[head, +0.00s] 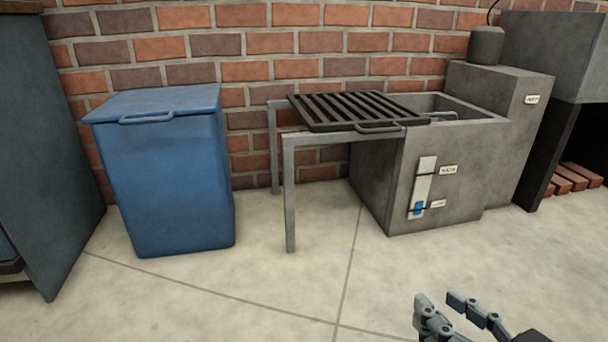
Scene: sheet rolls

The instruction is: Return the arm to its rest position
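My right gripper (440,305) shows at the bottom right of the head view, low over the pale floor. Its dark jointed fingers are spread apart, with nothing visible between them. Its wrist is mostly cut off by the bottom edge. My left gripper and arm are not in view.
A blue lidded bin (175,185) stands at the left by the brick wall. A black grate (350,110) lies over a metal frame and partly over a grey concrete box (385,185). A dark cabinet (45,150) is at the far left. The front floor (250,285) is clear.

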